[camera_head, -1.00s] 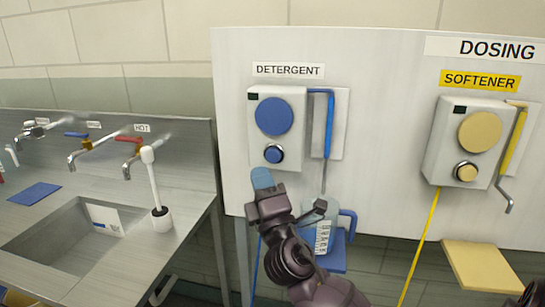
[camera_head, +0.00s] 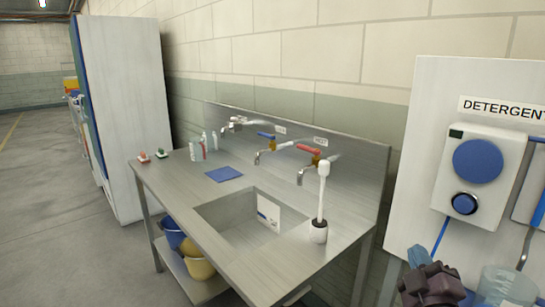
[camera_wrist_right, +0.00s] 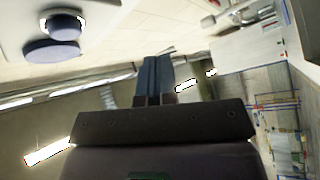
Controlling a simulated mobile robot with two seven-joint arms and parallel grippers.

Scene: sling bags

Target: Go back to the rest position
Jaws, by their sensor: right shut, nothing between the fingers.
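My right gripper (camera_head: 417,256) shows at the lower right of the head view, in front of the lower left part of the detergent panel. Its blue fingers are together and hold nothing. In the right wrist view the shut blue fingers (camera_wrist_right: 155,78) point up the picture. The detergent dispenser (camera_head: 478,178), a white box with a big blue disc and a smaller blue button, is above and to the right of the gripper. A clear jug (camera_head: 507,287) stands right of the gripper, cut by the bottom edge. My left gripper is out of view.
A steel sink bench (camera_head: 170,185) with several taps stands left of the panel. A white brush in a holder (camera_head: 318,231) and a blue cloth (camera_head: 224,173) are on it. Buckets (camera_head: 199,266) sit on its lower shelf. A tall white cabinet (camera_head: 127,115) stands behind; open floor lies left.

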